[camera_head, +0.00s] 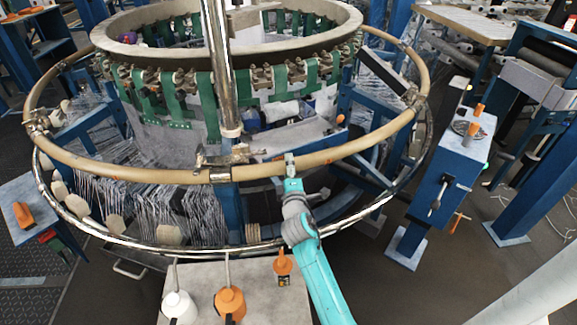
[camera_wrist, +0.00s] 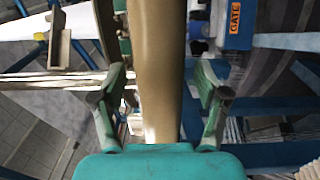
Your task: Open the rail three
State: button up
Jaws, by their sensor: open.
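The tan ring rail (camera_head: 345,150) curves around the front of the loom, fixed by metal clamps. "Rail three" is not marked on it, so I cannot tell which section bears that name. My gripper (camera_head: 291,165) is at the front of this rail, right of the chrome post. In the wrist view the rail (camera_wrist: 157,50) runs lengthwise between the two fingers of my open gripper (camera_wrist: 162,88). A gap shows between the rail and each finger. My palm hides the rail's near end in that view.
A chrome post (camera_head: 218,60) rises with a clamp (camera_head: 225,157) at its foot. A lower chrome ring (camera_head: 130,240) circles below the rail. A blue control stand (camera_head: 437,192) is at right.

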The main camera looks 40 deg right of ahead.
jog(key=shift+w+d, duration=0.35)
jog(key=shift+w, duration=0.15)
